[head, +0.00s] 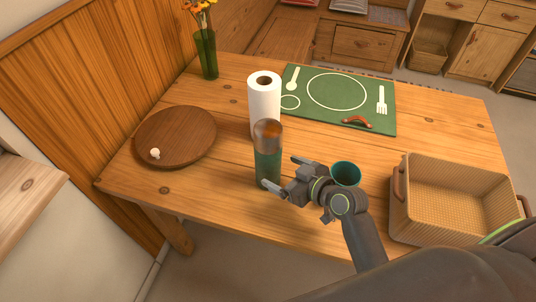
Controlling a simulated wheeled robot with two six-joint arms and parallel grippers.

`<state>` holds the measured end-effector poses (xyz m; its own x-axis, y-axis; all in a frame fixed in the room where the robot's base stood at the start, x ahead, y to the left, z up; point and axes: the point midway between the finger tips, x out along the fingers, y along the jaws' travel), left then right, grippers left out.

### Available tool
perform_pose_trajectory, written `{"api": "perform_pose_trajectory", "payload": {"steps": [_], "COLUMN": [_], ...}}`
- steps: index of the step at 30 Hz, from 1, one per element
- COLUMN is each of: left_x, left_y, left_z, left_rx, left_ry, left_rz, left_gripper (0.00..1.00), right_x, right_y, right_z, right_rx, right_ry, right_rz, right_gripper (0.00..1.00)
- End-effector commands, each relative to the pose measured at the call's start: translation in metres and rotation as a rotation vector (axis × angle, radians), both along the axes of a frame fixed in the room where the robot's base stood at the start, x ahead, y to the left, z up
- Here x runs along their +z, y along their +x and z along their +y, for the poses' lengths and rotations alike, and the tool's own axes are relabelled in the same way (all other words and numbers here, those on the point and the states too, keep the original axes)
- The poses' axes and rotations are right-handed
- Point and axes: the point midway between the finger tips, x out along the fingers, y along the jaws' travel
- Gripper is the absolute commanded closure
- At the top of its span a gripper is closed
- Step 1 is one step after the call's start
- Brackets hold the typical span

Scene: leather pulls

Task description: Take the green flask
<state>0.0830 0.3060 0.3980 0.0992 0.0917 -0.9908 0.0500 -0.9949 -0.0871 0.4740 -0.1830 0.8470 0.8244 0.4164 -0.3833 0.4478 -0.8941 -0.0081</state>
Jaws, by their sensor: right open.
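The green flask (268,164) stands upright on the wooden table, with a green body and a brown rounded top. My right gripper (279,172) is open. Its two fingers point left toward the flask, one at its near side and one at its right by the far side. In this view I cannot tell whether the fingers touch the flask. The base of the flask is partly covered by the near finger. My left gripper does not show.
A paper towel roll (264,98) stands right behind the flask. A teal cup (345,173) is close beside my right wrist. A wicker basket (448,238) is at the right. A round wooden board (180,130) lies left, and a green placemat (385,120) lies behind.

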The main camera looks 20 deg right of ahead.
Motion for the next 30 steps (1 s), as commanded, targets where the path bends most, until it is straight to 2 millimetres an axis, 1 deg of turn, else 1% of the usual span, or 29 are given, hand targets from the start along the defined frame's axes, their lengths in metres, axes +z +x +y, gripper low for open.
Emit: {"api": "perform_pose_trajectory", "payload": {"steps": [1,8,13,18,21,27,28,30], "left_x": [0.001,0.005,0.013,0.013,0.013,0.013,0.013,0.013], "left_y": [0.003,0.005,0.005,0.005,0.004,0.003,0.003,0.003], "left_z": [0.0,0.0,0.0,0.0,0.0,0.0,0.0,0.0], "left_rx": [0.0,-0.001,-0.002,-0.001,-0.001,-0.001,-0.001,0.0], "left_ry": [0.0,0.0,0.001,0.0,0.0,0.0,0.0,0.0], "left_rz": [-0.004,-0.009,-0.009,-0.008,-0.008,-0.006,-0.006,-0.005], "left_gripper": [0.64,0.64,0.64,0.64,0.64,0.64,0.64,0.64], "right_x": [-0.001,-0.005,-0.01,-0.019,-0.02,-0.021,-0.021,-0.021], "right_y": [0.005,0.016,0.034,0.048,0.051,0.051,0.051,0.051], "right_z": [0.002,0.009,0.022,0.029,0.03,0.03,0.03,0.03], "right_rx": [0.0,0.0,0.0,0.0,-0.001,-0.001,-0.001,-0.001], "right_ry": [0.001,0.002,0.003,0.001,0.0,0.0,0.0,0.0], "right_rz": [0.0,-0.001,0.001,0.0,-0.001,0.0,0.0,0.0], "right_gripper": [0.11,0.11,0.11,0.11,0.11,0.11,0.12,0.21]}}
